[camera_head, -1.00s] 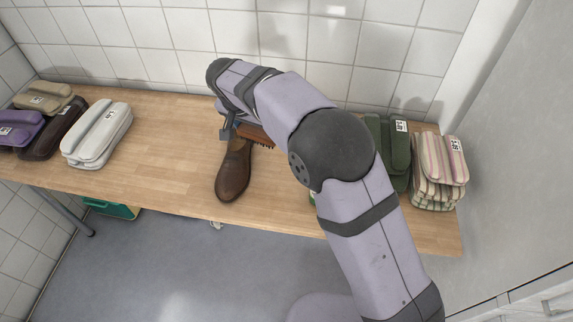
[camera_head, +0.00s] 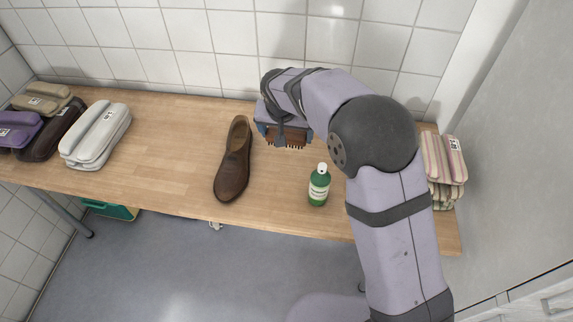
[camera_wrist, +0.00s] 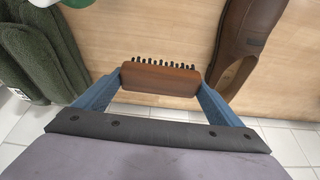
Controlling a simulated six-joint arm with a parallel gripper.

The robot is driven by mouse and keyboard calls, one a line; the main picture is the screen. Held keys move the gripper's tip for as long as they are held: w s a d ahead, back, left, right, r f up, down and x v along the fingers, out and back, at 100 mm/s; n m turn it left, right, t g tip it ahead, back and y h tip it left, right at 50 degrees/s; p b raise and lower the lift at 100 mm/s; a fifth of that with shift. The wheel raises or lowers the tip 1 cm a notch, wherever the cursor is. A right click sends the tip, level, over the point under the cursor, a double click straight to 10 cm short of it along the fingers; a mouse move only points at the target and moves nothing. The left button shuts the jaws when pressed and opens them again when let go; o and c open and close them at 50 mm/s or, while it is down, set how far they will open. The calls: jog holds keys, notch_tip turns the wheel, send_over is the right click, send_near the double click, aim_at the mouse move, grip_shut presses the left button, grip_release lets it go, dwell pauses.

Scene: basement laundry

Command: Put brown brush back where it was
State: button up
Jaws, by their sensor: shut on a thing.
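The brown brush (camera_head: 285,138) with dark bristles is held by my gripper (camera_head: 283,132), to the right of the brown shoe (camera_head: 234,165) in the head view. In the wrist view the brush (camera_wrist: 161,79) lies between the two blue fingers of my gripper (camera_wrist: 160,85), which are shut on its ends. Its bristles face away from the gripper's palm. The shoe also shows in the wrist view (camera_wrist: 242,40), apart from the brush. I cannot tell whether the brush touches the bench.
A green bottle (camera_head: 318,187) stands near the wooden bench's (camera_head: 165,160) front edge. Striped towels (camera_head: 443,160) lie at the right end. Green towels (camera_wrist: 42,55) show in the wrist view. White (camera_head: 97,136), purple (camera_head: 18,130) and dark folded bundles lie left. Bench between them and the shoe is clear.

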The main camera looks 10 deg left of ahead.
jog(key=shift+f+p, duration=0.6)
jog(key=shift+f, duration=4.35)
jog(key=shift+f, duration=0.2)
jog(key=o, duration=0.6)
jog(key=shift+o, duration=0.6)
jog(key=shift+r, duration=0.1)
jog(key=shift+r, duration=0.15)
jog(key=b+v, duration=0.1)
jog(key=v, duration=1.1)
